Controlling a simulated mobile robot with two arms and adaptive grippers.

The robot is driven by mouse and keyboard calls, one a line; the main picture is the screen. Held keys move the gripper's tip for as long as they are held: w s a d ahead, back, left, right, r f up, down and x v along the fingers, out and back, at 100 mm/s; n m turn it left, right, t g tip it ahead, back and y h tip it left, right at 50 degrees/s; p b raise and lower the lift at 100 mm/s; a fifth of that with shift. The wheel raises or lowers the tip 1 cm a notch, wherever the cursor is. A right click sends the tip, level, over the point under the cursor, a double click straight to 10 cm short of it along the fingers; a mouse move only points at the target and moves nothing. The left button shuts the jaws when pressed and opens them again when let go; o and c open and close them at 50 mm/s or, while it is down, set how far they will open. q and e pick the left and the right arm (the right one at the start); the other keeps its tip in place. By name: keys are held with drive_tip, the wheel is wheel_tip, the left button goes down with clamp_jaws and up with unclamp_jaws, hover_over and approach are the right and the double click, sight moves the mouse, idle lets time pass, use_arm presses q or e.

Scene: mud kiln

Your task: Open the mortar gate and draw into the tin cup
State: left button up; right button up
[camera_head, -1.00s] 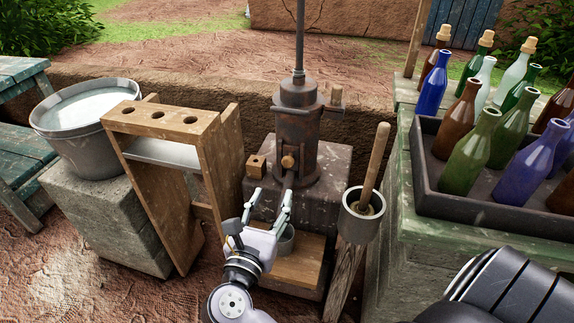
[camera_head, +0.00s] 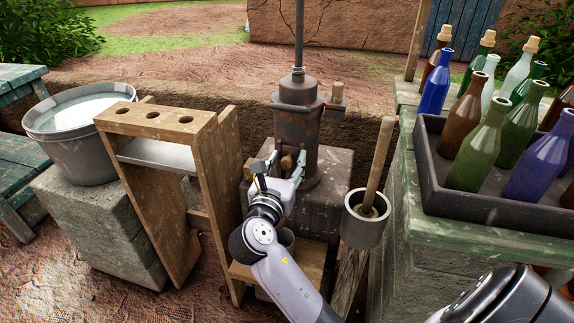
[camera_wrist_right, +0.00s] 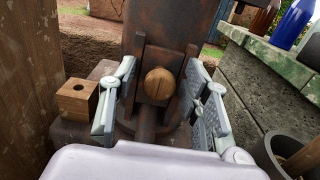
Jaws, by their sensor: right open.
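The rusty mortar cylinder (camera_head: 297,122) stands upright on a dark block at the centre of the head view. On its front a round wooden gate knob (camera_wrist_right: 159,83) sits between two metal cheeks above a spout. My right gripper (camera_head: 286,166) is open in front of the cylinder, its fingers on either side of the knob and cheeks, not closed on them. The tin cup (camera_head: 287,238) stands on the low wooden shelf below, partly hidden by my right arm. My left gripper is not in view.
A holder with a wooden handle (camera_head: 378,160) stands close right of the cylinder. A wooden rack (camera_head: 160,121) and bucket (camera_head: 78,125) are at left. A bottle tray (camera_head: 431,174) is at right. A small wooden block (camera_wrist_right: 76,99) sits left of the fingers.

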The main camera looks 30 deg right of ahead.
drive_tip(key=shift+c, duration=0.2)
clamp_jaws()
idle(0.4)
